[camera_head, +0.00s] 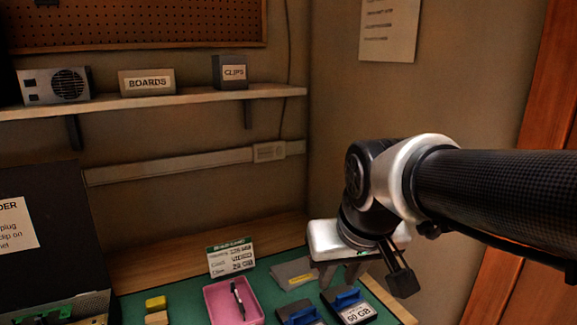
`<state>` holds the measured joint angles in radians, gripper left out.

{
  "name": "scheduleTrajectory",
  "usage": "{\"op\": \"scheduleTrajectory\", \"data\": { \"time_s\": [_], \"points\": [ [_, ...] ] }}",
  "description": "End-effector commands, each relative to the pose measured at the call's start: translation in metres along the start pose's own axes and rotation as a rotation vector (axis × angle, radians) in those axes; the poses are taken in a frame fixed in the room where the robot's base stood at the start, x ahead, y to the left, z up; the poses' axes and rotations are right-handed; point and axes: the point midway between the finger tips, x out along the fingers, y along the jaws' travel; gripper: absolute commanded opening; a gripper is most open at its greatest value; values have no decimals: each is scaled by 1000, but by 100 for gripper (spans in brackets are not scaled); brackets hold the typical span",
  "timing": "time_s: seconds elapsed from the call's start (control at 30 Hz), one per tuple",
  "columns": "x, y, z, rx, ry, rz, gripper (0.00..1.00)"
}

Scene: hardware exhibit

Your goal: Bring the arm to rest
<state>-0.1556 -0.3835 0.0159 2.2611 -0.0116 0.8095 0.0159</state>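My arm reaches in from the right edge, its dark forearm and white wrist in front of the wall. My gripper (341,274) points down above the right part of the green bench mat (185,297). Its fingers look spread apart with a gap between them, and I see nothing held. It is above and behind the drive labelled 60 GB (357,312) with a blue clip on it. A second dark drive with a blue clip (301,316) is beside it on the left, cut by the lower frame edge.
A pink tray (215,306) holds a dark pen-like tool (238,300). A small sign (231,258) stands behind it. A grey card (291,273), a yellow block (156,303) and a black panel (50,245) are on the bench. A shelf (200,98) and wall are behind.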

Motion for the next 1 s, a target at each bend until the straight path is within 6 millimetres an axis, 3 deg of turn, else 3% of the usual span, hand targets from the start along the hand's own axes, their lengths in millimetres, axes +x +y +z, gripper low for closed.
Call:
{"op": "scheduleTrajectory", "data": {
  "time_s": [0.1,0.4,0.9,1.0],
  "points": [
    [-19,20,34,54,18,25,27],
    [-38,43,103,152,41,67,27],
    [-153,43,44,147,36,64,27],
    [-167,43,37,147,36,64,27]
  ]
}}
